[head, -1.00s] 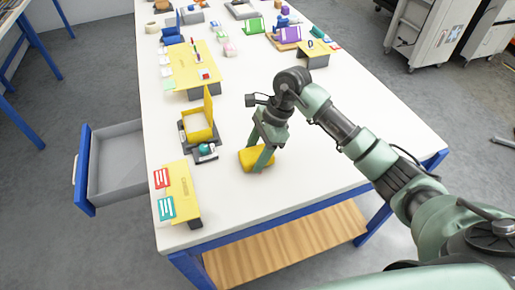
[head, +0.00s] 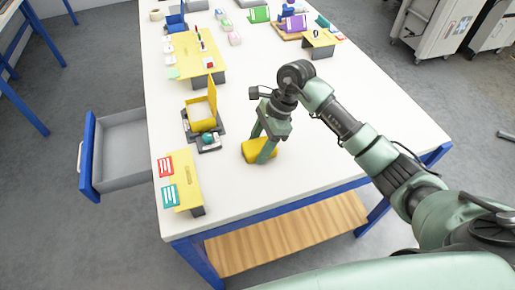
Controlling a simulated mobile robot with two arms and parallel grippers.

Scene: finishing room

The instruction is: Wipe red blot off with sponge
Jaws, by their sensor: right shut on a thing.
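A yellow sponge (head: 250,150) lies on the white tabletop (head: 290,195) near the table's front. My right gripper (head: 261,155) reaches down from above and is shut on the sponge, with a finger in front of it. I see no red blot on the bare tabletop. Whether one lies under the sponge is hidden. My left gripper is not in view.
Left of the sponge stand a yellow box with a raised lid (head: 203,113) and a yellow stand with red and teal cards (head: 185,185). An open drawer (head: 122,150) sticks out at the left. The tabletop right of the sponge is clear.

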